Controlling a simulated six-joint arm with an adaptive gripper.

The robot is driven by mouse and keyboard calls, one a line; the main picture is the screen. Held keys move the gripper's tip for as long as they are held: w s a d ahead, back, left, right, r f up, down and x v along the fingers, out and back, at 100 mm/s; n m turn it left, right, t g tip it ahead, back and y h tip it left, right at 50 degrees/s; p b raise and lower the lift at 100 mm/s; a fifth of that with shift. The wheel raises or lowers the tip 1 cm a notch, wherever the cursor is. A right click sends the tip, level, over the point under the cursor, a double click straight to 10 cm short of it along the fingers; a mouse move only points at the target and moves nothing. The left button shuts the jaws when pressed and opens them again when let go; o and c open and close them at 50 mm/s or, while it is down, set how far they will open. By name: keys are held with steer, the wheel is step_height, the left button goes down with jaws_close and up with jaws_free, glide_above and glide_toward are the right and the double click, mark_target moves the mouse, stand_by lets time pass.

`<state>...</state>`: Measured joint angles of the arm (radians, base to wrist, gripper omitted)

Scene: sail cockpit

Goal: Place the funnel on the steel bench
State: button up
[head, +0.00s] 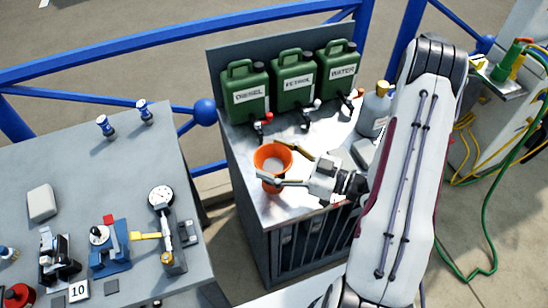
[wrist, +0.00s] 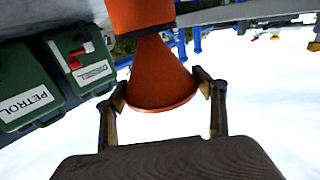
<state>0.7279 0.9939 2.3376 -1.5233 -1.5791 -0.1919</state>
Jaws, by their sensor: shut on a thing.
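The orange funnel (head: 273,152) is held by my gripper (head: 271,161) at the front left part of the steel bench (head: 288,208). In the head view one finger lies on each side of the funnel, and its wide mouth faces up. In the wrist view the orange cone (wrist: 160,78) sits between the two fingertips (wrist: 162,86). My gripper is shut on the funnel. I cannot tell whether the funnel's lower end touches the bench top.
Green diesel (head: 246,92), petrol (head: 293,88) and water (head: 338,69) cans with taps stand along the bench's back. A grey bottle (head: 375,108) stands at the right. A grey table (head: 95,170) with instruments is at the left. The bench's front strip is clear.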

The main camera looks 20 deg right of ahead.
steer(key=o, duration=1.3)
steer(key=shift+f, duration=0.1)
steer(key=shift+s+d, duration=0.1)
steer(key=v, duration=1.1)
steer(key=shift+s+d, duration=0.25)
